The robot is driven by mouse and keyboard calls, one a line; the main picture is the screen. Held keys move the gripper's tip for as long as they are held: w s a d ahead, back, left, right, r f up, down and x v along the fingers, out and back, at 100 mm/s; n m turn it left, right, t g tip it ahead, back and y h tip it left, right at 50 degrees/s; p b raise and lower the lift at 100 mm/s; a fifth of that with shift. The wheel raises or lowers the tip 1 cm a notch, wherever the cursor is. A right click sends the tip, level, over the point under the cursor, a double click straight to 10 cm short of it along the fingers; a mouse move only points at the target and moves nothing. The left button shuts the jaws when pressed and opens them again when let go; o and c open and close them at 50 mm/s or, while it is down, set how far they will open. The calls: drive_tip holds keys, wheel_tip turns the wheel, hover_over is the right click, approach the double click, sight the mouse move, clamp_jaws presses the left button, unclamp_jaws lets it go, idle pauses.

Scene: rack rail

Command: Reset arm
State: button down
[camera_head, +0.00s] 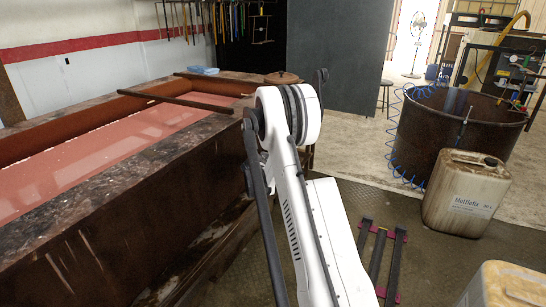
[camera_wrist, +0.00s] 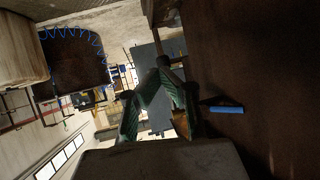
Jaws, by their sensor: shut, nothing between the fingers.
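My gripper (camera_wrist: 160,72) shows in the wrist view. Its two greenish fingers lean together at the tips, shut with nothing between them. In the head view my white arm rises from the bottom middle to a rounded joint, and the gripper itself is not visible there. The wrist view is tilted, with a dark brown surface filling its right side, close by.
A long brown tank (camera_head: 130,215) with pinkish liquid fills the left. A dark round vat (camera_head: 455,125) and a dirty canister (camera_head: 465,193) stand right. A dark grey panel (camera_head: 335,50) stands behind. Open floor (camera_head: 350,150) lies between the tank and vat.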

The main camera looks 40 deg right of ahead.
drive_tip(key=shift+s+a, duration=0.35)
drive_tip(key=shift+a, duration=0.15)
